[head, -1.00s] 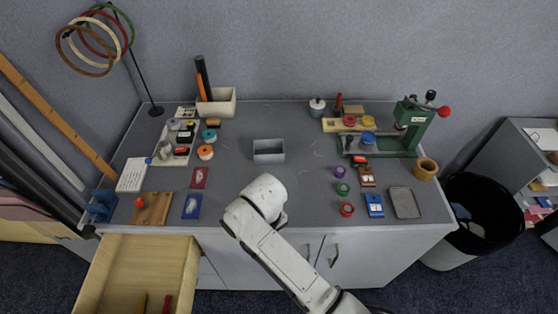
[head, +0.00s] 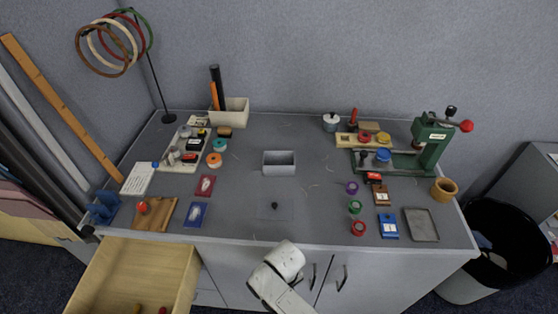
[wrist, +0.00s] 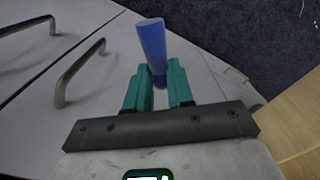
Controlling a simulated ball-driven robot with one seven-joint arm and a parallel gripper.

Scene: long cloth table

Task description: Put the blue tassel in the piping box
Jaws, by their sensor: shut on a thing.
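The blue tassel (wrist: 152,42) shows in the wrist view as a smooth blue piece, narrower at the teal fingers. My gripper (wrist: 158,78) is shut on its narrow end, with the wide end pointing away. Cabinet doors and dark carpet lie behind it, so it is in front of the table. In the head view the gripper and tassel are out of sight. A pale box (head: 236,108) with upright tubes stands at the back left. No label tells me which is the piping box.
An open wooden drawer (head: 98,268) sticks out at the front left. A small dark knob (head: 275,206) stands in front of the grey box. Several spools and small boxes sit on both sides. A green press (head: 432,143) stands right; a black bin (head: 497,235) is beside the table.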

